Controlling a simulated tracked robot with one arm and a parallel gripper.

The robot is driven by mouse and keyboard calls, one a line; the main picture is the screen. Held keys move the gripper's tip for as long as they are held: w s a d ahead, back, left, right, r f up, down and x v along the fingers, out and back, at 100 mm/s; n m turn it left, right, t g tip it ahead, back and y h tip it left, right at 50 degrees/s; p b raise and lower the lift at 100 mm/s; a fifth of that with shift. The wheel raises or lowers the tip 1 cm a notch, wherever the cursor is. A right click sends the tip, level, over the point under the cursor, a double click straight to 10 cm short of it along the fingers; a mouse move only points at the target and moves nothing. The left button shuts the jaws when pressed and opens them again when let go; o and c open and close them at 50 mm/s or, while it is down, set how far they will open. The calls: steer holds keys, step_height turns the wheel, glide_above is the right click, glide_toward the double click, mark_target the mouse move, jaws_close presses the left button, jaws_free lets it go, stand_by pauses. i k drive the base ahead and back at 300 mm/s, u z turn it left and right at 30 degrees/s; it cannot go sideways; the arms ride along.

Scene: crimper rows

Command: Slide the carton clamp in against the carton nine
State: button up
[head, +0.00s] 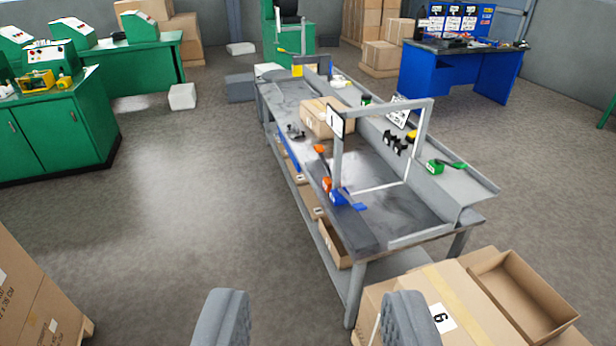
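A brown carton (467,302) at the bottom right has a tan tape strip and a white label with a digit that reads as 6 or 9. My gripper (315,322) shows as two grey ribbed fingers at the bottom edge, spread wide apart with only floor and a table leg visible between them. It is open and empty. The right finger overlaps the carton's left part in the picture; I cannot tell whether they touch. I see no separate carton clamp; the grey fingers may be it.
A grey workbench (372,238) with a frame, a carton and small tools stands ahead, its leg near the labelled carton. An open empty box (520,298) sits at the carton's right. Another carton (35,290) is at lower left. Floor at left centre is clear.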

mark_target(295, 128)
steer(key=u, duration=0.1)
steer(key=i, duration=2.75)
steer(key=u, duration=0.1)
steer(key=k, duration=0.65)
steer(key=u, duration=0.45)
steer(key=i, duration=1.05)
steer(key=u, duration=0.4)
steer(key=i, duration=1.3)
steer(key=z, duration=0.35)
